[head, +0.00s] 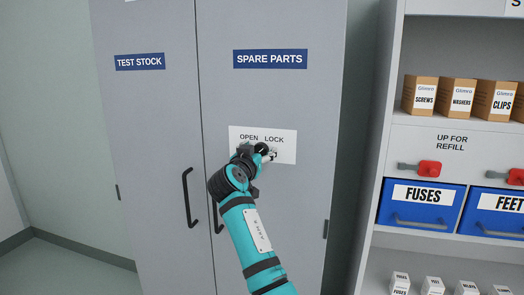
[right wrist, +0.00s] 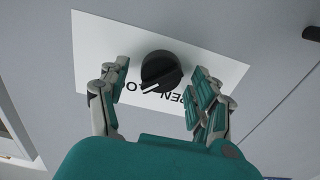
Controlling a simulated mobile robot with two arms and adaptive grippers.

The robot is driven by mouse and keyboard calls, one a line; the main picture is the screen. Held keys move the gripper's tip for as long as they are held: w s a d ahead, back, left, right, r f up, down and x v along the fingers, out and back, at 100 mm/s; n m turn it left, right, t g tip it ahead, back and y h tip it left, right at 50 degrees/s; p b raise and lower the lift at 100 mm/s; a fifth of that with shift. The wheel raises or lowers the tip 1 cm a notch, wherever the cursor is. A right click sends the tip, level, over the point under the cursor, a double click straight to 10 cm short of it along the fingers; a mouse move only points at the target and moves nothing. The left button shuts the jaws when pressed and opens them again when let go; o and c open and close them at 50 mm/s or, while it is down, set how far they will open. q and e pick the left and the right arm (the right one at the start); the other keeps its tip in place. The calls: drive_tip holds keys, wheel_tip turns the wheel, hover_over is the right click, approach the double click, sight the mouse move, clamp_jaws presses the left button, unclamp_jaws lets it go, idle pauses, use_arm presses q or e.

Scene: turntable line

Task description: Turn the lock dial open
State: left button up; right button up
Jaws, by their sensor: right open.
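The lock dial (right wrist: 162,69) is a round black knob on a white plate (right wrist: 228,66). In the right wrist view the plate's lettering is upside down and partly covered. The dial's white mark points to the lower left, on the side of the LOCK lettering. My right gripper (right wrist: 160,72) is open, one finger on each side of the dial, with a visible gap to it. In the head view the right gripper (head: 265,155) is in front of the plate (head: 286,150), below the words OPEN and LOCK, and hides most of the dial. My left gripper is not in view.
The plate is on the grey SPARE PARTS cabinet door (head: 270,95), beside the TEST STOCK door (head: 145,120). A black door handle (head: 189,198) stands left of my arm. A shelf at right holds cardboard boxes (head: 459,94) and blue bins (head: 421,205).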

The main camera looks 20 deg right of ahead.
drive_tip(key=shift+s+a, duration=0.1)
drive_tip(key=shift+a, duration=0.05)
drive_tip(key=shift+r, duration=0.1)
drive_tip(key=shift+c, duration=1.3)
drive_tip(key=c, duration=0.9)
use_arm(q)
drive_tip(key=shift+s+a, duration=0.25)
